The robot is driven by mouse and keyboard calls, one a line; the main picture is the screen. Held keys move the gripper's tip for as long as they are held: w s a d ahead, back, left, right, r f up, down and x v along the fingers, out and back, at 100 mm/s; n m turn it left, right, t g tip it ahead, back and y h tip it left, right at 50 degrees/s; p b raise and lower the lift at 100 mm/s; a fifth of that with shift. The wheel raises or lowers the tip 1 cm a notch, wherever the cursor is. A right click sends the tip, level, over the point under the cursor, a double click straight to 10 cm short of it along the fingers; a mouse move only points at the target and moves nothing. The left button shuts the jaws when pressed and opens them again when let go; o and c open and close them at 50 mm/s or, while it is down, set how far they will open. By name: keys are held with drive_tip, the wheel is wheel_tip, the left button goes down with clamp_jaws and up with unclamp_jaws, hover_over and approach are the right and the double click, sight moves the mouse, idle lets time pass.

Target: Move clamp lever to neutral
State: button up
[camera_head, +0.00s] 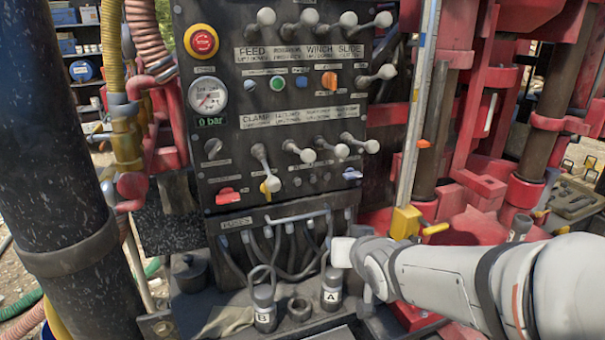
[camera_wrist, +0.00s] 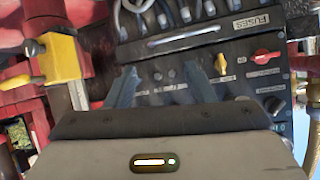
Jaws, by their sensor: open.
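The control panel (camera_head: 285,100) stands in the middle of the head view. The clamp lever (camera_head: 262,165) is below the word CLAMP, leftmost of the lower lever row. It is tilted down, with its pale knob just above a yellow knob. The other levers in that row (camera_head: 338,151) point out to the right. My gripper (camera_wrist: 160,88) is open and empty in the wrist view, its two fingers apart over the lower panel, which appears upside down. In the head view my arm ends below and right of the lever; the fingers cannot be made out. I cannot make out the clamp lever in the wrist view.
The yellow knob (camera_head: 270,185) and red knob (camera_head: 229,196) are close to the lever. Hoses (camera_head: 290,250) hang below the panel. A yellow block (camera_head: 405,222) and red machinery stand right, a thick dark column (camera_head: 70,150) left.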

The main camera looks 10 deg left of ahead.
sight(275, 188)
drive_tip(key=w+a+r+n+t+y+p, duration=0.1)
drive_tip(key=a+r+t+y, duration=0.2)
drive_tip(key=a, duration=0.4)
drive_tip(key=a+r+n+t+y+p, duration=0.1)
drive_tip(key=a+r+y, duration=0.1)
drive_tip(key=a+r, duration=0.35)
drive_tip(key=x, duration=0.2)
drive_tip(key=p+x, duration=0.1)
drive_tip(key=x, duration=0.2)
drive_tip(key=f+p+x, duration=0.1)
drive_tip(key=x, duration=0.2)
drive_tip(key=shift+s+a, duration=0.1)
drive_tip(key=shift+a, duration=0.2)
drive_tip(key=shift+c, duration=0.3)
clamp_jaws()
